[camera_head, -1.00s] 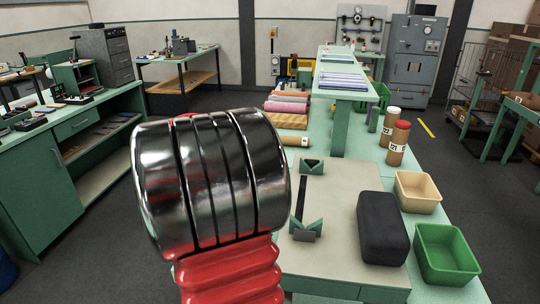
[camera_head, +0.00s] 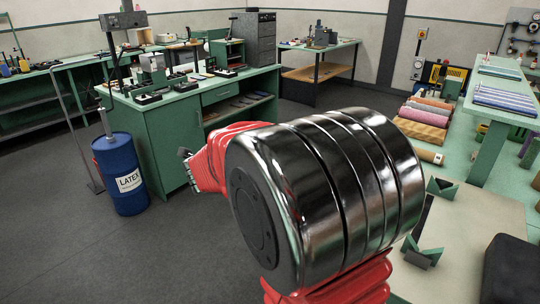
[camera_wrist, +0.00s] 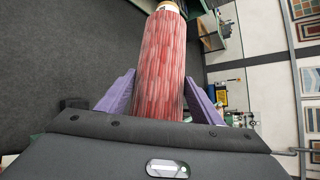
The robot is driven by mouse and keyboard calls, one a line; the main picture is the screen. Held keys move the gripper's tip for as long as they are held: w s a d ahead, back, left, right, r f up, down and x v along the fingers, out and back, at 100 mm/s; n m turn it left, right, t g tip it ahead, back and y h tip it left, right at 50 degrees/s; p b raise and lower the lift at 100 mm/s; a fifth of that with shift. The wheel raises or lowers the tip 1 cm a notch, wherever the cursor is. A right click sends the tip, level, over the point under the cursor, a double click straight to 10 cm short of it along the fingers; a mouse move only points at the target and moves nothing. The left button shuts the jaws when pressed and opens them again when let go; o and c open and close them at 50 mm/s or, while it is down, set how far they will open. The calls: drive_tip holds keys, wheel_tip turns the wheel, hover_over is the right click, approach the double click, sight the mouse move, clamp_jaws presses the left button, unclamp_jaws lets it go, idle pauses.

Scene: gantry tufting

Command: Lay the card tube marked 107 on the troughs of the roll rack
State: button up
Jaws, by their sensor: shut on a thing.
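In the wrist view my gripper (camera_wrist: 161,78) is shut, its two purple fingers on either side of a cylinder streaked red and pink (camera_wrist: 163,60). The cylinder has a pale card-coloured end and points away from the wrist. No number shows on it, so I cannot tell if it is the tube marked 107. In the head view my arm hides the held cylinder. Two green V-shaped troughs stand on a pale board at the right, the near one (camera_head: 422,254) and the far one (camera_head: 441,188). Both look empty.
A dark padded block (camera_head: 511,270) lies right of the troughs. Several coloured rolls (camera_head: 426,112) lie behind them, with a card tube (camera_head: 428,157) in front. A blue latex drum (camera_head: 121,175) stands at the left. The grey floor (camera_head: 150,260) is open.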

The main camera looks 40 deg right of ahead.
drive_tip(key=w+a+f+n+t+y, duration=0.1)
drive_tip(key=a+n+y, duration=0.1)
drive_tip(key=a, duration=0.9)
drive_tip(key=w+a+f+n+t+y, duration=0.1)
drive_tip(key=w+a+n+t+y, duration=0.1)
drive_tip(key=a, duration=1)
drive_tip(key=shift+w+a+n+y, duration=0.15)
drive_tip(key=shift+w+n+y, duration=0.1)
drive_tip(key=shift+n+y, duration=0.4)
